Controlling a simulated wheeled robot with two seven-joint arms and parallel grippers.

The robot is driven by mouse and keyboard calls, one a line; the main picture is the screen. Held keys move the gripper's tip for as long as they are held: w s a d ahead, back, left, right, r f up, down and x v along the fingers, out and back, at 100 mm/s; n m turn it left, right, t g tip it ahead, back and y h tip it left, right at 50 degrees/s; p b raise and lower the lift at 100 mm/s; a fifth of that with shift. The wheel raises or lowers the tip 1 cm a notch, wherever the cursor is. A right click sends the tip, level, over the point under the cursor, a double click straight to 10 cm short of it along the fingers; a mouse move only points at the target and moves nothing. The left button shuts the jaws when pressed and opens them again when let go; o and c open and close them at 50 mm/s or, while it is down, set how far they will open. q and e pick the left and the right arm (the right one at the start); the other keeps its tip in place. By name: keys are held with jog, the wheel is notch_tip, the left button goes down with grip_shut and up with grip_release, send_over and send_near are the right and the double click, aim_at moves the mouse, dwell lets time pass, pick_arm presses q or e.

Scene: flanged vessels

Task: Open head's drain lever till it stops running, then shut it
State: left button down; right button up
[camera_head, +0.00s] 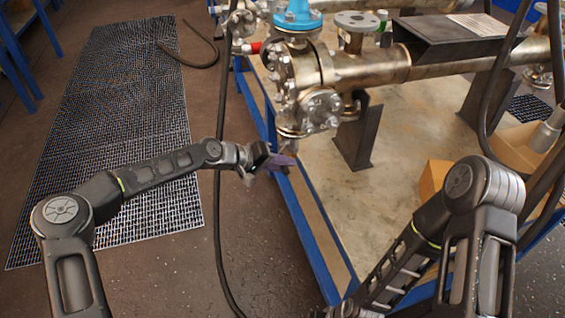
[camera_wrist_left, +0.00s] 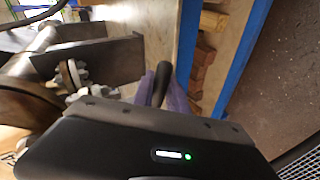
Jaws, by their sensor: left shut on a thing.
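The metal flanged head (camera_head: 297,75) of the vessel stands at the top middle of the head view, with a bolted round flange (camera_head: 320,108) low on its side. My left gripper (camera_head: 278,161) is below it at the blue bench edge. In the left wrist view purple fingers (camera_wrist_left: 174,98) are closed around a dark rounded handle (camera_wrist_left: 160,80), which looks like the drain lever. Most of the lever and its valve is hidden by the gripper. I cannot make out any running liquid. My right gripper is out of view; only its arm shows.
The blue-edged bench (camera_head: 322,235) carries the vessel on dark supports (camera_head: 357,140). A dark hose (camera_head: 219,235) hangs left of the bench. A cardboard box (camera_head: 433,180) sits on the right. A floor grating (camera_head: 120,110) lies left, with open floor between.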

pick_arm(q)
jog(key=shift+s+r+n+g+p, duration=0.1)
jog(key=shift+r+n+g+p, duration=0.4)
jog(key=shift+r+n+g, duration=0.35)
jog(key=shift+r, duration=0.1)
jog(key=c, duration=1.3)
grip_release()
jog(key=shift+v, duration=3.8)
jog(key=shift+a, duration=0.1)
